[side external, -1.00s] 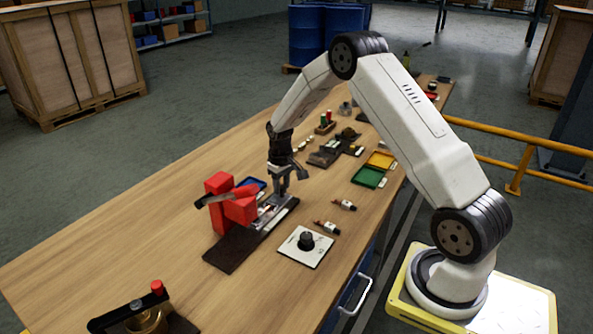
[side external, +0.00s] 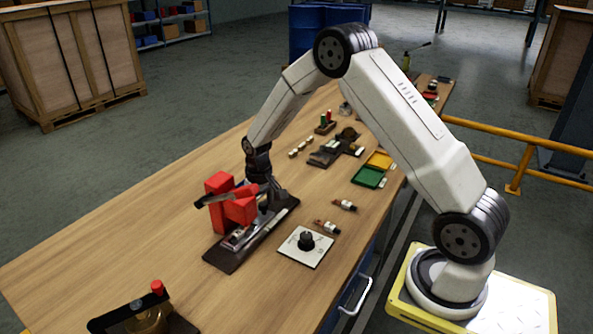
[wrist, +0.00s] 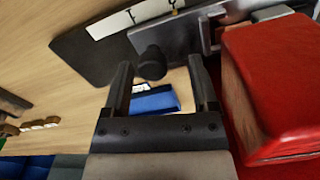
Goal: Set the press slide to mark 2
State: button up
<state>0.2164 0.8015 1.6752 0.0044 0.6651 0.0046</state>
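The red press (side external: 222,203) stands on a dark base plate (side external: 225,255) on the wooden bench. Its red body (wrist: 275,85) fills the right of the wrist view. A grey metal slide (wrist: 180,35) with a dark round knob (wrist: 151,62) and a white scale strip (wrist: 135,16) runs along the top of that view. The mark numbers are not readable. My gripper (wrist: 160,75) is open, with its two fingers apart. The knob shows between the fingertips, with gaps on both sides. In the side view my gripper (side external: 271,198) is low over the base plate, right beside the press.
A blue tray (wrist: 155,101) shows beyond my fingers. A white plate with a black dial (side external: 306,241) lies right of the press, near the bench edge. Green (side external: 368,177) and yellow trays and small parts lie farther back. The left side of the bench is mostly clear.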

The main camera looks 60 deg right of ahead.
jog(key=shift+d, duration=0.15)
jog(key=shift+r, duration=3.9)
jog(key=shift+s+r+m, duration=0.3)
jog(key=shift+s+m, duration=0.1)
jog(key=shift+m, duration=0.1)
jog(key=s+a+r+n+t, duration=0.1)
jog(key=s+a, duration=0.4)
jog(key=s, duration=0.4)
jog(key=s+a+r+n+t, duration=0.1)
jog(key=s+a+n, duration=0.1)
jog(key=s+a, duration=0.3)
jog(key=s, duration=0.4)
jog(key=shift+a+n+t, duration=0.3)
